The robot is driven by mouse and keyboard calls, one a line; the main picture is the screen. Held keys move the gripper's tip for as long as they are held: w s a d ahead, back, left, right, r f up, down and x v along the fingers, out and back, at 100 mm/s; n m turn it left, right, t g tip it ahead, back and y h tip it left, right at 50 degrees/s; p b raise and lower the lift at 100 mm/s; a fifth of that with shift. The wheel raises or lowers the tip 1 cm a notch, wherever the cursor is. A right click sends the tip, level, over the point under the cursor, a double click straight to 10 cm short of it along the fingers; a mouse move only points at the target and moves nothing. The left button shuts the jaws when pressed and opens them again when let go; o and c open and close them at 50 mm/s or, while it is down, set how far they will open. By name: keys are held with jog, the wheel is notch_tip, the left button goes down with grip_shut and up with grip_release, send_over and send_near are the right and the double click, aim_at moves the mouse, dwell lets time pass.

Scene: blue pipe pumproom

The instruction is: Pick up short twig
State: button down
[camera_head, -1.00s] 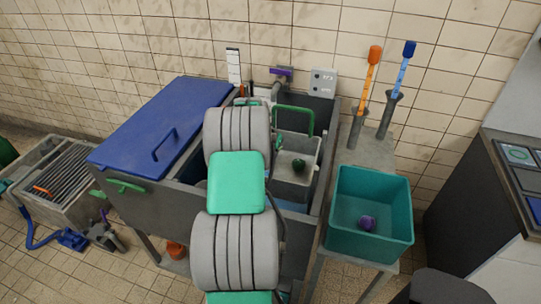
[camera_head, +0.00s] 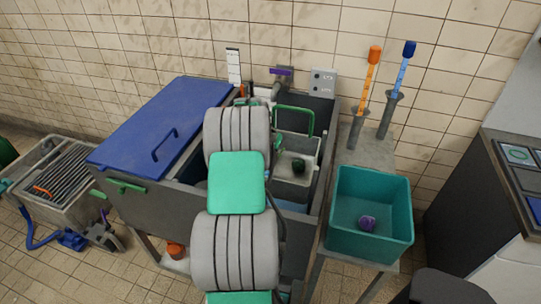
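I cannot make out a short twig anywhere in the head view. My grey and green arm reaches up the middle of the picture over the grey tank (camera_head: 160,208). My gripper is hidden behind the arm links, so I cannot see its fingers or whether it holds anything. A grey basket (camera_head: 293,187) with a green handle sits at the tank's right side and holds a dark green round thing (camera_head: 298,165).
A blue lid (camera_head: 150,120) covers the tank's left part. A teal bin (camera_head: 370,243) with a purple thing (camera_head: 367,223) stands at right. Orange (camera_head: 371,68) and blue (camera_head: 404,66) handled tools stand behind it. A slatted grey trough (camera_head: 65,178) is at far left.

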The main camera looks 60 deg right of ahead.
jog(key=c, duration=2.1)
grip_release()
jog(key=o, duration=1.5)
jog(key=shift+o, duration=0.8)
jog(key=shift+r, duration=0.1)
